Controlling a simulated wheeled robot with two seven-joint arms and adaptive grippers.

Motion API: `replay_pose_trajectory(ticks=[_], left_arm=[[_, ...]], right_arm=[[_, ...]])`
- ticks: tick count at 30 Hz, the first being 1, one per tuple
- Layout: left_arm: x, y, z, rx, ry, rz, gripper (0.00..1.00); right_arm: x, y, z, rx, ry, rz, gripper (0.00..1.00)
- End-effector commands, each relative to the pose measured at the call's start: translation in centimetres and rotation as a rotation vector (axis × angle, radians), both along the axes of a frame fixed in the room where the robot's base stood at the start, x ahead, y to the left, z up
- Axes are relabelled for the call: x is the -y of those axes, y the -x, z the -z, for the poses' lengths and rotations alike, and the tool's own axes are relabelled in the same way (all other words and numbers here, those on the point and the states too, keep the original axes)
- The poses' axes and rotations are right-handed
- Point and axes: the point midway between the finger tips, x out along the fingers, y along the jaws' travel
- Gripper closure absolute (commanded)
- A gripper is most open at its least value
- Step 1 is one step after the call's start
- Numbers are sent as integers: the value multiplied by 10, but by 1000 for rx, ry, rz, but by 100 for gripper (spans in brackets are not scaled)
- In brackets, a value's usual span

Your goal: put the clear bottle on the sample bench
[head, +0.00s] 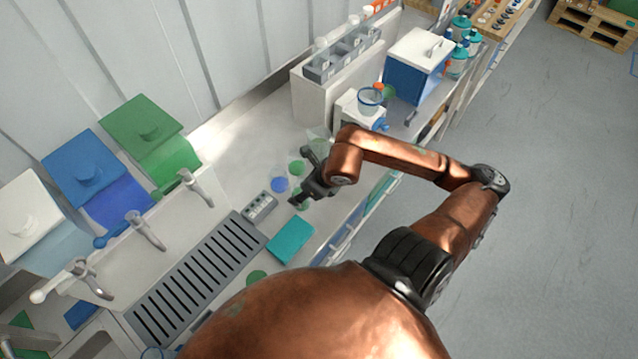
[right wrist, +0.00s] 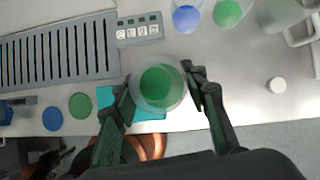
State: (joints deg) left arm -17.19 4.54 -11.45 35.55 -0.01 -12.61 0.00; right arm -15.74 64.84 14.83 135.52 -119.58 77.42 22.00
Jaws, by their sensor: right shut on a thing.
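My right gripper (right wrist: 160,92) is shut on a clear round vessel (right wrist: 143,103), which looks like the clear bottle, with a green disc showing through it. The right wrist view looks down on it between the two fingers. In the head view my right gripper (head: 302,196) is low over the pale bench (head: 232,143), and the held vessel is mostly hidden. I cannot tell whether its base touches the bench. The pale bench surface (right wrist: 245,85) also shows in the right wrist view. My left gripper is not in view.
A teal mat (head: 290,241) lies near the held vessel, beside a small button panel (head: 260,206) and a slotted drain (head: 198,277). Vessels with blue (right wrist: 187,18) and green (right wrist: 228,13) discs stand behind.

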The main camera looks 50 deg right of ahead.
Motion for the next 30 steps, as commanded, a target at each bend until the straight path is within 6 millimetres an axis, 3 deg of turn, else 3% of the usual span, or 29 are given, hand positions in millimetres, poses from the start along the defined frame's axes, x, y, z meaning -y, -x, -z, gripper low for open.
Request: replay_pose_trajectory(ticks=[6,10,22,30], left_arm=[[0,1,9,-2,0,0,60],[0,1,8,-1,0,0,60],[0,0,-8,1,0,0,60],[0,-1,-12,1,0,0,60]], right_arm=[[30,18,2,-1,1,113,95],[40,17,2,1,-1,135,95],[105,-42,39,2,-4,139,95],[130,-65,84,3,-3,136,95]])
